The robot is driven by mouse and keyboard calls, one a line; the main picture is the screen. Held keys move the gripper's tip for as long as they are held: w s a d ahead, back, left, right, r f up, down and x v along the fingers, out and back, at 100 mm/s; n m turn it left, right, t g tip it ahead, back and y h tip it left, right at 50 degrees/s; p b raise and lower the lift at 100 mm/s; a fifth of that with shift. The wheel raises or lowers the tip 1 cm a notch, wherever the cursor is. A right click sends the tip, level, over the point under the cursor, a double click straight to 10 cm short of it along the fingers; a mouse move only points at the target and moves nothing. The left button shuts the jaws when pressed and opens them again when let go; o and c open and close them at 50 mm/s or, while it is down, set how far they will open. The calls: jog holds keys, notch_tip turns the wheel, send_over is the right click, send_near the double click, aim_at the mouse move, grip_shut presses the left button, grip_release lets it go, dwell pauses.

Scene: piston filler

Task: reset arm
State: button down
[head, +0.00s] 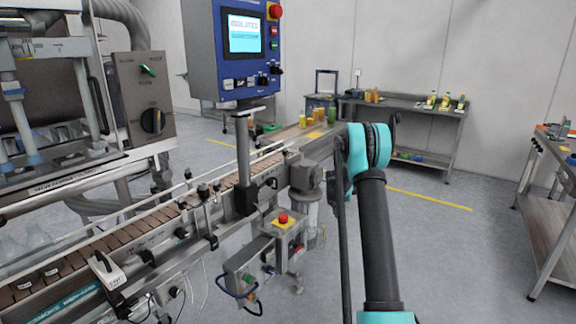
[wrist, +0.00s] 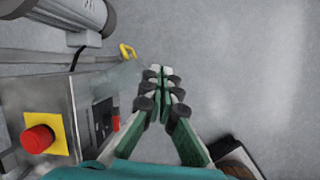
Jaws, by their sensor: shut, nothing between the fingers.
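My gripper (wrist: 160,72) is in the middle of the wrist view. Its green and grey fingers are together at the tips, with nothing between them, over bare grey floor (wrist: 230,90). In the head view my dark and teal arm rises at right of centre, and the gripper itself cannot be made out there. A red stop button (wrist: 38,138) on a yellow plate is left of the gripper in the wrist view, apart from it. The button also shows in the head view (head: 283,218), on a box beside the conveyor, left of my arm.
The conveyor (head: 75,262) runs along the left, with a blue control panel (head: 235,50) on a post above it. A motor (wrist: 75,12) is near the gripper's upper left. A back table (head: 420,105) holds bottles. Another table (head: 550,190) stands right. The floor between is clear.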

jog(key=s+a+r+m, duration=0.2)
jog(key=s+r+m, duration=0.25)
jog(key=s, duration=0.35)
jog(key=s+a+r+m+y, duration=0.1)
jog(key=s+a+r+m, duration=0.1)
jog(key=s+r+m, duration=0.4)
jog(key=s+a+r+m, duration=0.2)
jog(key=s+r, duration=0.1)
jog(key=s, duration=0.6)
jog(key=s+a+f+m, duration=0.1)
jog(key=s+m, duration=0.5)
jog(key=s, duration=0.9)
jog(key=s+a+f+m+y, duration=0.1)
jog(key=s+a+m, duration=0.2)
jog(key=s+m, duration=0.4)
jog(key=s, duration=0.7)
jog(key=shift+s+f, duration=0.35)
jog(key=shift+s, duration=0.05)
